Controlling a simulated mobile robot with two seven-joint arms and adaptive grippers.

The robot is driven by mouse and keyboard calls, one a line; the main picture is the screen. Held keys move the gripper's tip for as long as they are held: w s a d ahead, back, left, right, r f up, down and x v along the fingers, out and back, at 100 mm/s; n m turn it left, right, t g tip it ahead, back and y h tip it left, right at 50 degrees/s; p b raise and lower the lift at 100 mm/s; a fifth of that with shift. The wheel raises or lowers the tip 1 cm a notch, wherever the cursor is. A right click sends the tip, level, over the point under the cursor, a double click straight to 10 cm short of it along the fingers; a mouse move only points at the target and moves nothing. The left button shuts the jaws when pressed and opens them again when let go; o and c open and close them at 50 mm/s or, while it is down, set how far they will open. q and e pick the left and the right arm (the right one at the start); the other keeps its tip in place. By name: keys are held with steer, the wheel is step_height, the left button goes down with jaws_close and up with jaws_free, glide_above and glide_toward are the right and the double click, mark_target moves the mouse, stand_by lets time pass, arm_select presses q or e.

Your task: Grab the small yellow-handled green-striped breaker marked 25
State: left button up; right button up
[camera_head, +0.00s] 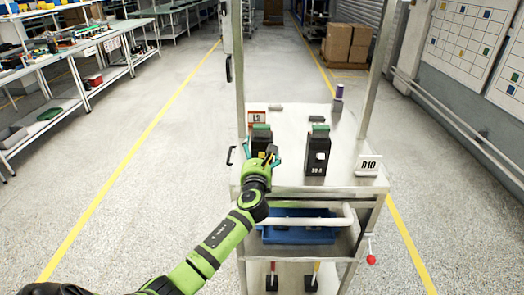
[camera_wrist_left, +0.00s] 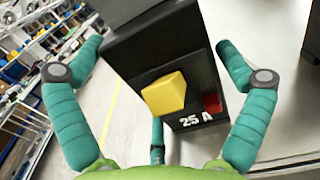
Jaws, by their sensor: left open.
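The small breaker (camera_head: 261,136) is a black block with a green stripe on top, upright on the metal cart top. In the left wrist view the breaker (camera_wrist_left: 160,60) shows a yellow handle (camera_wrist_left: 165,93), a red button (camera_wrist_left: 212,103) and the mark 25 A. My left gripper (camera_head: 264,153) is right in front of it and partly hides it. In the left wrist view the teal fingers of my left gripper (camera_wrist_left: 160,48) are spread apart, one on each side of the breaker. Contact cannot be told. My right gripper is out of view.
A larger black breaker (camera_head: 317,157) with a green top and a pale handle stands to the right. Label plates L9 (camera_head: 256,118) and D10 (camera_head: 368,166) stand on the cart (camera_head: 345,130). Cart posts rise on both sides. A blue bin (camera_head: 297,235) sits below.

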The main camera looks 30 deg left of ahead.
arm_select(q)
steer(key=shift+w+a+f, duration=0.1)
steer(key=shift+w+a, duration=0.2)
steer(key=shift+w, duration=0.2)
steer(key=shift+w+a+f, duration=0.15)
steer(key=shift+w, duration=0.15)
steer(key=shift+f, duration=0.1)
steer(key=shift+s, duration=0.1)
steer(key=shift+c, duration=0.8)
steer(key=c, duration=1.2)
steer(key=shift+r, duration=0.25)
steer(key=shift+c, duration=0.2)
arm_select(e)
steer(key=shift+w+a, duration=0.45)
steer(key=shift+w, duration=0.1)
arm_select(q)
steer(key=shift+r, duration=0.1)
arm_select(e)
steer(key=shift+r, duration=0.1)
